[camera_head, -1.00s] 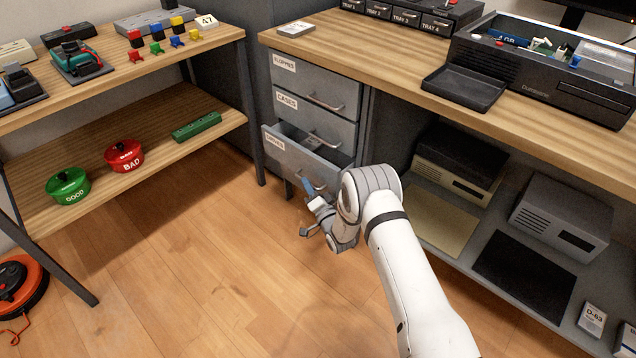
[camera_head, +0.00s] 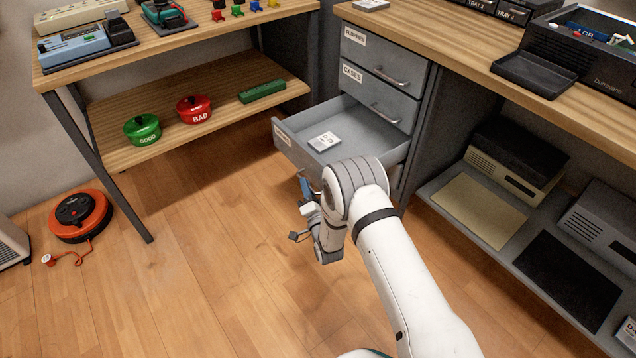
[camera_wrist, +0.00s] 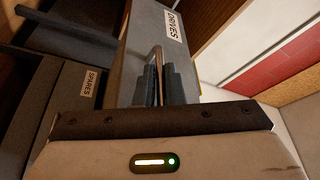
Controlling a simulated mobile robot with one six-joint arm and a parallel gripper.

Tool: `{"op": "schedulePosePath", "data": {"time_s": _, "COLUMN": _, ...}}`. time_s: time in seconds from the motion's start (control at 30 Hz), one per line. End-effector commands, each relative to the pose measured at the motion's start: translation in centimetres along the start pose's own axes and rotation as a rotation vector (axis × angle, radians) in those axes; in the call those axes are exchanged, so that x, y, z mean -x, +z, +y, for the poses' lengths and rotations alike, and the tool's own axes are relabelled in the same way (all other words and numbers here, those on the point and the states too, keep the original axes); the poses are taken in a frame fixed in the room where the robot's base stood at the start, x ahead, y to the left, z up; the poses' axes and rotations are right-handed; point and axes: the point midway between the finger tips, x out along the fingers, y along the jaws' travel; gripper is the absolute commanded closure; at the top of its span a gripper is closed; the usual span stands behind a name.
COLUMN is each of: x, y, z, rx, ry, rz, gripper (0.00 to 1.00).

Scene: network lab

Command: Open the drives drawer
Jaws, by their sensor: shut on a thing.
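In the wrist view the drawer front (camera_wrist: 139,40) carries the DRIVES label (camera_wrist: 174,25). My gripper (camera_wrist: 161,82) is shut on the drawer's bar handle (camera_wrist: 156,56). In the head view my wrist and arm hide the handle and part of the drawer front.
The cases drawer (camera_head: 372,96) and the top drawer (camera_head: 378,62) above are closed. An orange cable reel (camera_head: 80,216) sits on the floor. The floor before the drawer is clear.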

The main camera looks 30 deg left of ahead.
Motion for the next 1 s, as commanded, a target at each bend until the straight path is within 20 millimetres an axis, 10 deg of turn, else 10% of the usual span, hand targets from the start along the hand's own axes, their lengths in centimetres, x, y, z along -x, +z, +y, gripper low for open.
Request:
{"op": "schedulePosePath", "data": {"time_s": 0.47, "x": -0.09, "y": -0.10, "z": -0.43, "rx": 0.001, "ry": -0.005, "rz": 0.011, "gripper": 1.00}}
{"op": "schedulePosePath", "data": {"time_s": 0.73, "x": 0.03, "y": -0.12, "z": -0.26, "rx": 0.001, "ry": -0.001, "rz": 0.011, "gripper": 0.71}}
{"op": "schedulePosePath", "data": {"time_s": 1.0, "x": 0.24, "y": -0.11, "z": -0.16, "rx": 0.001, "ry": 0.002, "rz": 0.009, "gripper": 0.69}}
